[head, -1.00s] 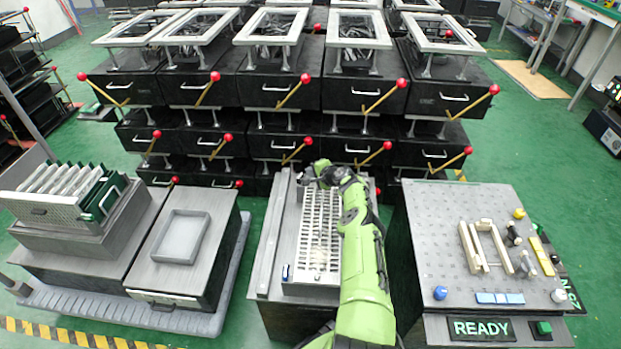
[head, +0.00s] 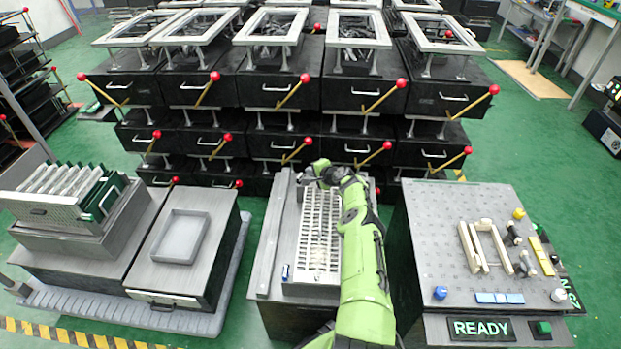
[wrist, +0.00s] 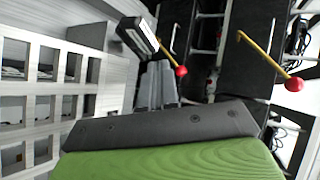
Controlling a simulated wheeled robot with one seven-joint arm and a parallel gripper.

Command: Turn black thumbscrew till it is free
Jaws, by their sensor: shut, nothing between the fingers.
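My gripper (head: 312,174) is at the far end of the slotted grey-white fixture (head: 320,225) on the middle stand. In the wrist view its grey fingers (wrist: 156,80) are together, with no clear gap. A dark block with a pale edge (wrist: 138,38) is just beyond the fingertips; I cannot tell whether it is the black thumbscrew or whether the fingers touch it. In the head view the gripper and arm cover that end of the fixture, and no thumbscrew is clearly visible.
Black cabinets with red-knobbed brass levers (head: 385,98) stand close behind the fixture. A pegboard (head: 470,200) with small parts is on the right. A grey tray (head: 181,237) and a rack of plates (head: 70,195) are on the left.

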